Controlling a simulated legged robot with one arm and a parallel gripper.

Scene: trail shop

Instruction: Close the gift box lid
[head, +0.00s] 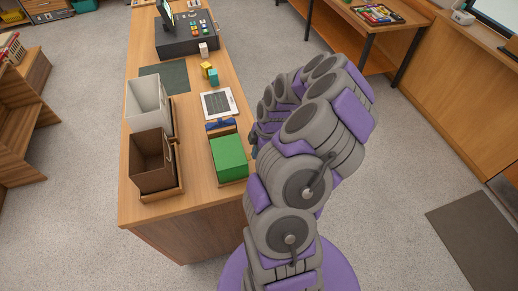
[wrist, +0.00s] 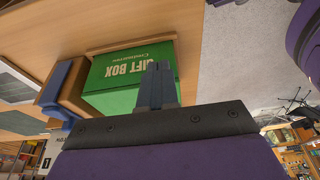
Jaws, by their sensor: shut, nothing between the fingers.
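The green gift box (head: 229,157) stands on a thin wooden base near the right edge of the counter. In the wrist view its green face (wrist: 125,68) reads "GIFT BOX". A brown part with a blue bow (head: 219,125) is at its far end, and the bow also shows in the wrist view (wrist: 52,103). It looks like the lid, but its exact angle is unclear. My gripper (wrist: 157,72) is shut and empty, with its fingertips in front of the green box. Whether they touch it is unclear. In the head view my arm mostly hides the gripper.
A brown open box (head: 152,162) and a white open box (head: 147,103) stand left of the gift box. A white tablet-like panel (head: 218,103), small yellow and teal blocks (head: 209,73) and a register (head: 187,36) lie beyond.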

